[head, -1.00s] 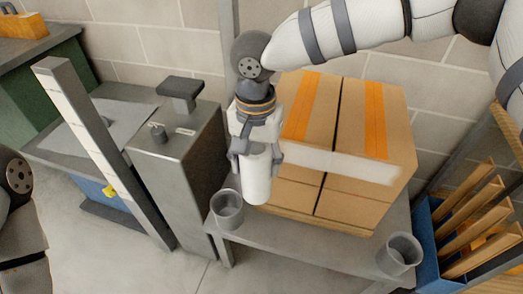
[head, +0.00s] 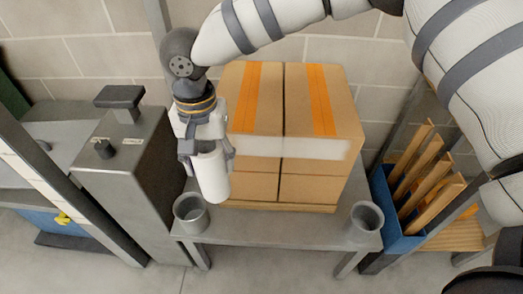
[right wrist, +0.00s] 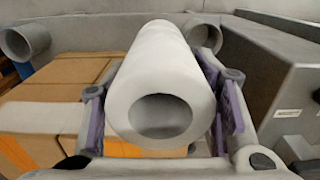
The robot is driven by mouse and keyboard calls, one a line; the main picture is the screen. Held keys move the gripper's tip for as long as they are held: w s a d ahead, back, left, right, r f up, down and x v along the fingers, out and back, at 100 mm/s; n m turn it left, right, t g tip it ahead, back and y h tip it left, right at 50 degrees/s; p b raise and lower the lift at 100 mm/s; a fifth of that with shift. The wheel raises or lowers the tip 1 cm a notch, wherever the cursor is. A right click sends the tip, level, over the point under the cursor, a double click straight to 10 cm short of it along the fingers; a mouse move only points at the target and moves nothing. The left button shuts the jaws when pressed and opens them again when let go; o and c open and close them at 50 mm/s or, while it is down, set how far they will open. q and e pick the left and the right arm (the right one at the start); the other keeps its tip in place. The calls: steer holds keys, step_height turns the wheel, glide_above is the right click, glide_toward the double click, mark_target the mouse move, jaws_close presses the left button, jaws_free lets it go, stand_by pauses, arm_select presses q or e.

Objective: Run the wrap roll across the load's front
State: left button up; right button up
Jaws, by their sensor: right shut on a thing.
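The load (head: 262,183) is a stack of cardboard boxes with orange tape strips, on a grey table. A pale band of wrap (head: 290,147) runs across its front. My right gripper (head: 208,150) is shut on the white wrap roll (head: 211,177), held roughly upright, slightly tilted, at the load's front left. In the right wrist view the hollow roll (right wrist: 160,80) sits between the purple-padded fingers (right wrist: 165,95), with the load (right wrist: 60,75) at left. Whether the roll touches the load cannot be told. My left gripper is not in view.
Grey cups stand at the table's left (head: 191,213) and right (head: 366,219) front corners; the left one is close below the roll. A grey metal cabinet (head: 130,190) stands left. A blue bin (head: 400,240) with wooden slats stands right. The table front between the cups is clear.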

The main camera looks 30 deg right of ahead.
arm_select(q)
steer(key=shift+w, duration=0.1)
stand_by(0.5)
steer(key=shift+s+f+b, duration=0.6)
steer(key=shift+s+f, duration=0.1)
arm_select(e)
steer(key=shift+w+d, duration=0.4)
steer(key=shift+w, duration=0.25)
steer(key=shift+w+d, duration=0.4)
steer(key=shift+w, duration=0.3)
steer(key=shift+w+d, duration=0.4)
steer(key=shift+w, duration=0.25)
steer(key=shift+r, duration=0.1)
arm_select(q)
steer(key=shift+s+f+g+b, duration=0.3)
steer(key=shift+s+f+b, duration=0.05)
arm_select(e)
steer(key=shift+w+d, duration=0.3)
steer(key=shift+w, duration=0.2)
steer(key=shift+w+d, duration=0.3)
steer(key=shift+w, duration=0.2)
